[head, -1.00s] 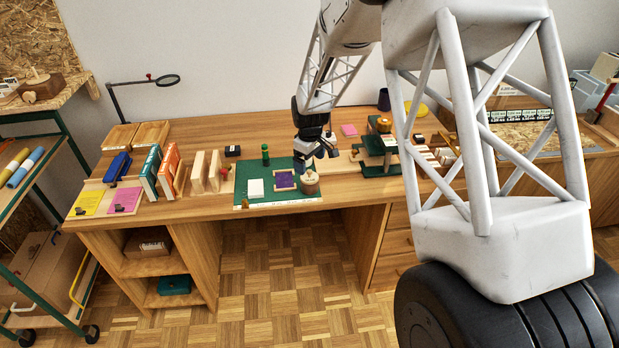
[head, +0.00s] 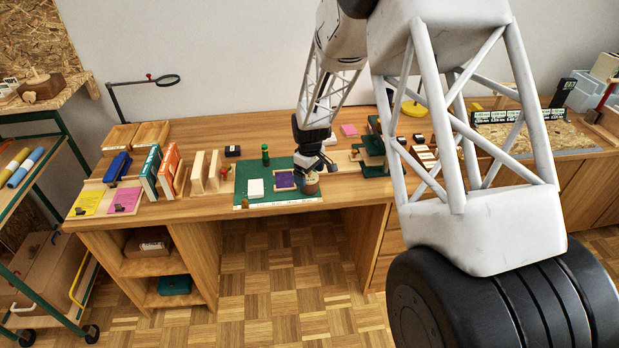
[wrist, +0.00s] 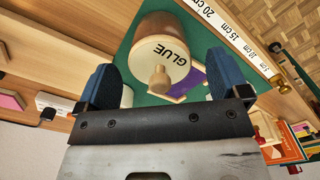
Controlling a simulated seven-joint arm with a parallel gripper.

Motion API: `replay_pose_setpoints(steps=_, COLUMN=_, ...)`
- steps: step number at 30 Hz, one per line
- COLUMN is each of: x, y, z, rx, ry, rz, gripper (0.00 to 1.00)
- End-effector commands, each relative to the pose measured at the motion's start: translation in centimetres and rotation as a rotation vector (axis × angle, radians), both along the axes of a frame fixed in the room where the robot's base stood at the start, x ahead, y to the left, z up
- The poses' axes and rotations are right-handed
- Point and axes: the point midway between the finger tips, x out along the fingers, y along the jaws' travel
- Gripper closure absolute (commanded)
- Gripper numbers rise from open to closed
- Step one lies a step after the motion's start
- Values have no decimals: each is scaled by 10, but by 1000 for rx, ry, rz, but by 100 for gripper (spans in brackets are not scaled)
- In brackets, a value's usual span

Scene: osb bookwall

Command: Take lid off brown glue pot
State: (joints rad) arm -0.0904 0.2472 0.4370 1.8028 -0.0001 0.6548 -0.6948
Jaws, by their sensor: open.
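The brown glue pot (head: 311,186) stands near the right front corner of the green mat (head: 256,198). In the wrist view the pot (wrist: 156,28) has a brown body and a pale lid (wrist: 160,60) marked GLUE, with a wooden knob (wrist: 160,77) at its middle. The lid is on the pot. My gripper (head: 318,168) is just above the pot, tilted. In the wrist view my gripper (wrist: 160,82) is open, with one blue finger on each side of the knob. No contact with the knob shows.
A purple piece in a wooden frame (head: 285,180) lies left of the pot. A white block (head: 255,187) and a green bottle (head: 265,155) are also on the mat. A ruler (wrist: 222,28) runs along the mat's edge. A dark green stand (head: 373,160) is to the right.

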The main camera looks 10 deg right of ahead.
Motion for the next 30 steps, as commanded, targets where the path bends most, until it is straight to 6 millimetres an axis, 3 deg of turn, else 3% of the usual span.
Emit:
replay_pose_setpoints(steps=15, x=0, y=0, z=0, rx=0, ry=0, rz=0, gripper=6)
replay_pose_setpoints(steps=26, x=0, y=0, z=0, rx=0, ry=0, rz=0, gripper=59)
replay_pose_setpoints(steps=30, x=0, y=0, z=0, rx=0, ry=0, rz=0, gripper=60)
